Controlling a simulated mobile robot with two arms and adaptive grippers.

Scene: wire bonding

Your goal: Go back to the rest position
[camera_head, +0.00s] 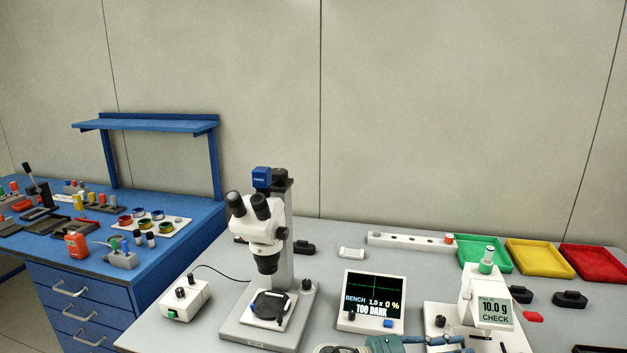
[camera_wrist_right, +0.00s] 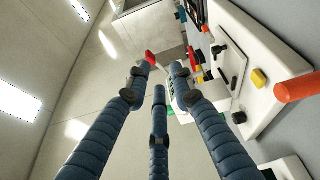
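A blue-grey gripper (camera_head: 468,344) shows at the bottom edge of the head view, its fingers pointing right, in front of the display and the white tester.
The grey bench holds a microscope (camera_head: 262,236), a display (camera_head: 371,300) reading TOO DARK, a tester (camera_head: 487,297) and a control box (camera_head: 185,299). Green (camera_head: 486,254), yellow (camera_head: 540,259) and red (camera_head: 596,263) trays stand at the back right. A blue bench (camera_head: 160,262) stands left.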

